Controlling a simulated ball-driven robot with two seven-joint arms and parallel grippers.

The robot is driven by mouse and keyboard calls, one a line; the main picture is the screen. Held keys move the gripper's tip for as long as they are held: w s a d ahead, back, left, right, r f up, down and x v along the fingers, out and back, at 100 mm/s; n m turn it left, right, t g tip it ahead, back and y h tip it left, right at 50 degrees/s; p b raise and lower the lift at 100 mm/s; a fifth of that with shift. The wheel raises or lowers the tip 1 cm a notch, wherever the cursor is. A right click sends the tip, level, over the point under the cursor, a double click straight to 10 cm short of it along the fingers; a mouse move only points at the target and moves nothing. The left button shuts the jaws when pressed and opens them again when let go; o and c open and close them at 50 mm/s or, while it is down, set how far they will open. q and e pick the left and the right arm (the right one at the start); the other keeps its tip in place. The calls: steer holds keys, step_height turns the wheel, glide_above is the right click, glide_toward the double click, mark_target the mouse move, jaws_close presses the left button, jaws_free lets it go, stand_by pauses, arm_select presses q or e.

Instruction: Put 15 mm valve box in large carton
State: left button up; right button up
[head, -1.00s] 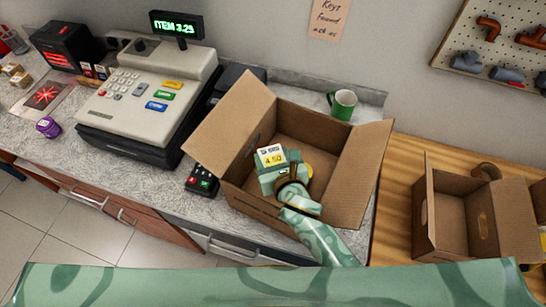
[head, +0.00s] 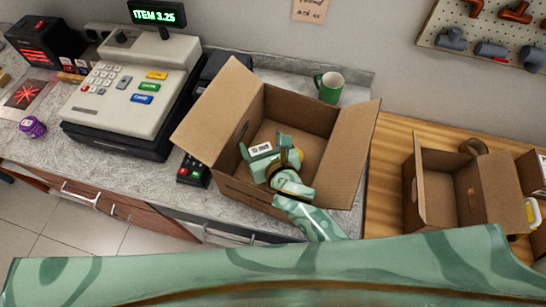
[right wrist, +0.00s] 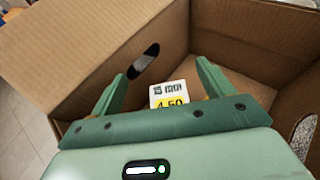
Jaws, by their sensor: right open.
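The large carton (head: 345,170) stands open on the grey counter, its flaps spread. My right gripper (head: 264,147) reaches down inside it, with its fingers apart. The valve box (head: 261,149) is inside the carton, and only its white and yellow label shows clearly. In the right wrist view the label (right wrist: 168,95) reads 4.50 and lies between and beyond the two open fingers (right wrist: 160,75), with room on both sides. The gripper's body hides the rest of the box. My left gripper is not in view.
A green mug (head: 330,87) stands right behind the carton. A cash register (head: 130,95) and a small card terminal (head: 193,172) are to its left. Another open carton (head: 440,190) stands on the wooden top at right. A purple item (head: 32,127) lies far left.

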steer(key=v, duration=1.1)
steer(key=shift+p, duration=0.4)
steer(key=shift+s+d+f, duration=0.1)
steer(key=shift+s, duration=0.05)
